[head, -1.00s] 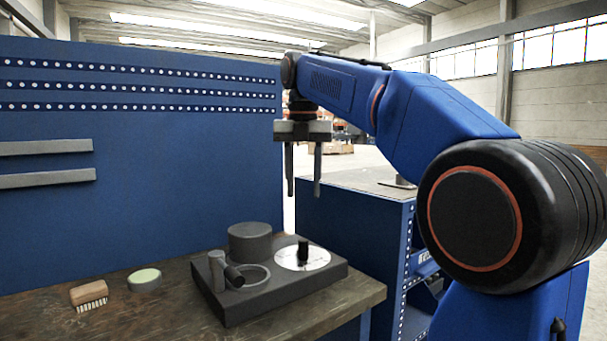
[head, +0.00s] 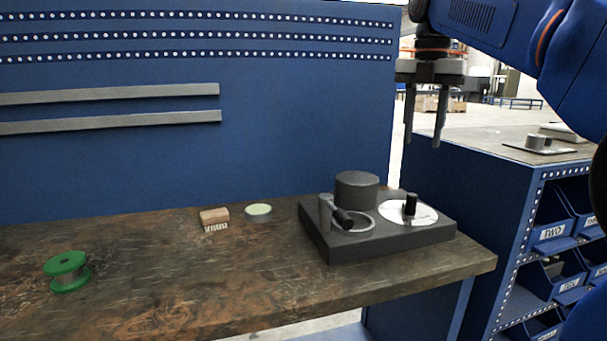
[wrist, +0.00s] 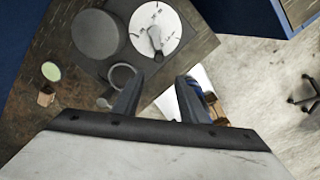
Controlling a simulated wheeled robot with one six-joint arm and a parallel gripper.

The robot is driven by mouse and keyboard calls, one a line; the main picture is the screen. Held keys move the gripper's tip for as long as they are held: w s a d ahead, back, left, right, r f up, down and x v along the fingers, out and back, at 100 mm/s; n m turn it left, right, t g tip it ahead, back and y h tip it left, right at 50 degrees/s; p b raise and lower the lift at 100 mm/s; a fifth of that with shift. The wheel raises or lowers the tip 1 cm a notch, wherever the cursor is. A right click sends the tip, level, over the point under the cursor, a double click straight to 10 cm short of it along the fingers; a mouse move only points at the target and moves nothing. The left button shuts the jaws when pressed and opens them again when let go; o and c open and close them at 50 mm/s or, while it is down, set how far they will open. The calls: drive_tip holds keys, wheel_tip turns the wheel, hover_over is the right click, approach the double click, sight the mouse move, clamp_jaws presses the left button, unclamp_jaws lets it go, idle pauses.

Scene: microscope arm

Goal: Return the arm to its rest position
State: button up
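My gripper (head: 424,125) hangs fingers-down above and behind the right end of the wooden bench. Its two fingers are apart, with nothing between them. The dark device (head: 374,238) stands below it on the bench, with a round drum (head: 356,189), a short arm-like cylinder (head: 342,216) over a ring (head: 362,224), and a white marked dial (head: 426,214) with a black knob (head: 410,204). In the wrist view the dial (wrist: 171,45) and drum (wrist: 97,33) lie beyond my open fingers (wrist: 158,100). I cannot tell which part is the arm's rest position.
A brush (head: 214,217), a pale green-topped disc (head: 258,210) and a green spool (head: 67,271) lie on the workbench (head: 200,290). A blue panel (head: 150,150) rises behind. A blue cabinet with bins (head: 480,215) stands to the right. The bench's front middle is clear.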

drive_tip(key=s+f+m+t, duration=0.1)
drive_tip(key=s+f+m, duration=0.7)
drive_tip(key=f, duration=0.4)
drive_tip(key=s+f+m+t, duration=0.2)
drive_tip(key=s+f+m, duration=0.6)
drive_tip(key=f+m, duration=0.2)
drive_tip(key=s+a+f+m+t, duration=0.1)
drive_tip(key=s+f+m, duration=0.7)
drive_tip(key=f, duration=0.6)
drive_tip(key=shift+f+m+t, duration=0.25)
drive_tip(key=shift+m+t, duration=0.05)
drive_tip(key=shift+m, duration=0.6)
